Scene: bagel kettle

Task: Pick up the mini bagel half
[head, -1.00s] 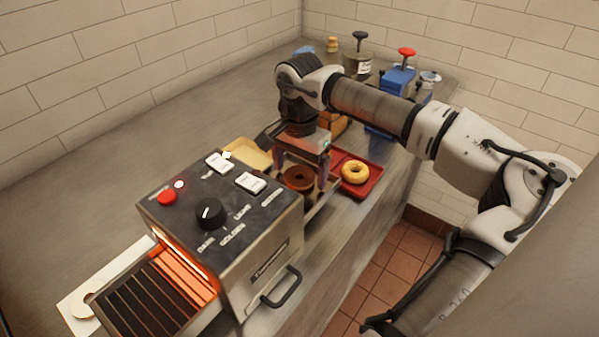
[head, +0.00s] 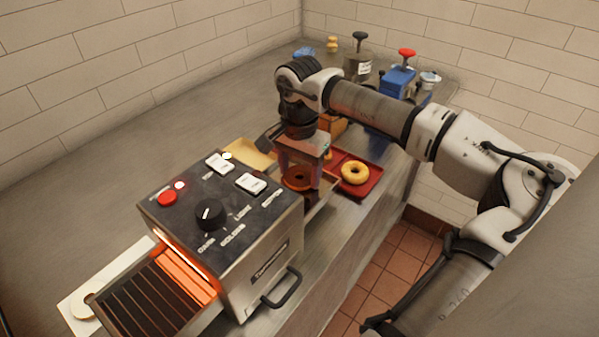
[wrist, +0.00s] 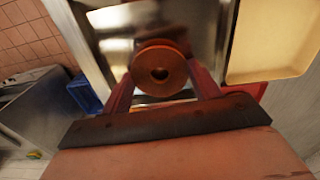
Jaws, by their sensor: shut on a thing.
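The brown mini bagel half (head: 297,178) is in the metal tray at the back of the toaster. I cannot tell whether the bagel half is clear of the tray floor.
The toaster (head: 225,225) stands in front of the gripper, its conveyor glowing. A red tray (head: 372,183) with a yellow bagel (head: 355,172) is to the right. A pale yellow tray (head: 252,153) is to the left. Bare counter (head: 130,145) lies further left.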

